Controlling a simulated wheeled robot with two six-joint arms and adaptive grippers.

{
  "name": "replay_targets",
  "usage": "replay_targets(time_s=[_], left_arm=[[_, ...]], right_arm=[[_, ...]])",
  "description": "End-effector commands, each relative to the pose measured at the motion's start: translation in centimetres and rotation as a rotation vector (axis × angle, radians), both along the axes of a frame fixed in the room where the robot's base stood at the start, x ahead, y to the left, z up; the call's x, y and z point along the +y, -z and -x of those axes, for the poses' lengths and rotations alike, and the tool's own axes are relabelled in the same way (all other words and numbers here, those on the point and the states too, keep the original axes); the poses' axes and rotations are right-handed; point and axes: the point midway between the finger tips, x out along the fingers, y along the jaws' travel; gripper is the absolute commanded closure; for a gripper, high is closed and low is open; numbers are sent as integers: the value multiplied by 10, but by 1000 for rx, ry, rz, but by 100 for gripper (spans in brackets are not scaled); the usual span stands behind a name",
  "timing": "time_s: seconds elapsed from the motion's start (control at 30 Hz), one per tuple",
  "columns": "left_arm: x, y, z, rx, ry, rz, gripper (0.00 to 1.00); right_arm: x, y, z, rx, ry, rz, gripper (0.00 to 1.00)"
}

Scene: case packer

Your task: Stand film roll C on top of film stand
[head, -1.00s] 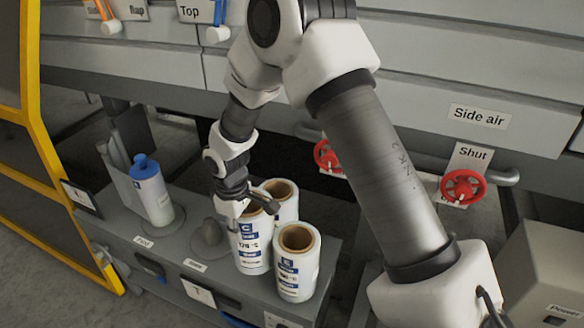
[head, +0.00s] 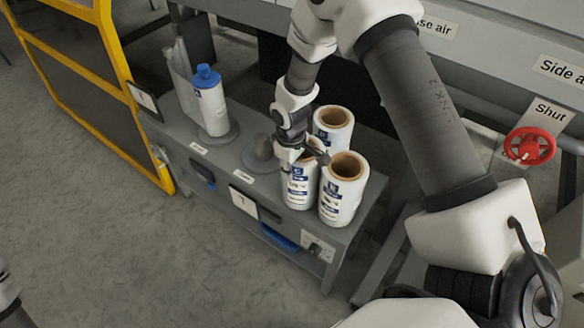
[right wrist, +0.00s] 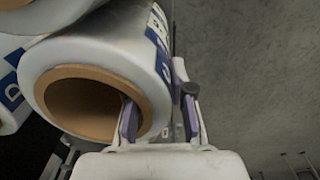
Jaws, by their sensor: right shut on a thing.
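Film roll C (head: 296,190) is a white upright roll with blue label bands and a brown core, on the grey bench at the front left of a group of three rolls. My right gripper (head: 303,156) is at its top rim. In the right wrist view one finger is inside the core of the roll (right wrist: 52,100) and one is outside, so the gripper (right wrist: 158,115) is shut on its wall. The film stand (head: 263,150), a grey round base with a rounded knob, is just left of the roll and bears nothing. My left gripper is out of view.
Two other rolls stand close by, one at the right (head: 343,195) and one behind (head: 333,128). A white bottle with a blue cap (head: 210,103) stands at the left of the grey bench (head: 180,135). A red valve wheel (head: 530,147) is at the far right.

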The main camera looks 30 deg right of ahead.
Motion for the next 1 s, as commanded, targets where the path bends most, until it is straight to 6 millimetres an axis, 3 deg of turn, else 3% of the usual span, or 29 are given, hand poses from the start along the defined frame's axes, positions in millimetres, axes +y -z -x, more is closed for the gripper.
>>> replay_targets(time_s=[0.07,0.1,0.17,0.57,1.0], left_arm=[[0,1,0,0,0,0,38],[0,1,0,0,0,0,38],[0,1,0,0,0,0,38],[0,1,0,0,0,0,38],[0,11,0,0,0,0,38]], right_arm=[[0,1,-1,-1,0,1,100],[0,3,0,0,0,0,74],[0,2,0,0,0,0,53],[0,-6,-1,-2,0,0,53],[2,-105,0,-3,0,0,53]])
